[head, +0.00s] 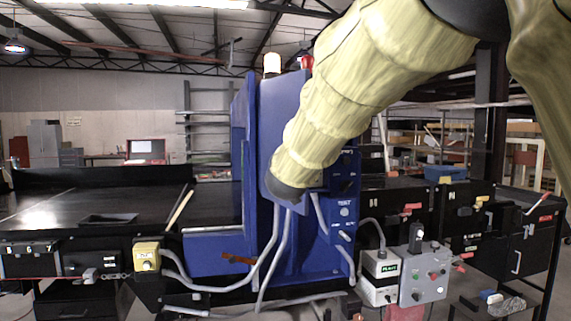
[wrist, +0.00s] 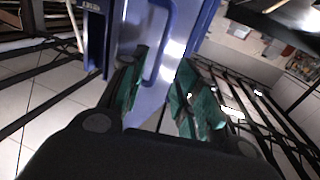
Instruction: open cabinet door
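A tall blue cabinet (head: 250,140) stands mid-picture in the head view, partly covered by my yellow-sleeved arm. In the wrist view, a smooth blue panel (wrist: 130,30) carries a blue bar handle (wrist: 166,45). My gripper (wrist: 162,62) is open, with one green-padded finger on each side of the handle's line. The handle's lower end shows between the fingertips. I cannot tell whether the fingers touch it or how deep it sits between them. In the head view my gripper is hidden.
A black conveyor table (head: 110,205) runs left of the cabinet. A yellow button box (head: 146,256) and a grey control box (head: 424,272) sit in front, with loose grey hoses (head: 281,245). Black cabinets (head: 525,245) stand to the right. Tiled floor (wrist: 40,90) shows in the wrist view.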

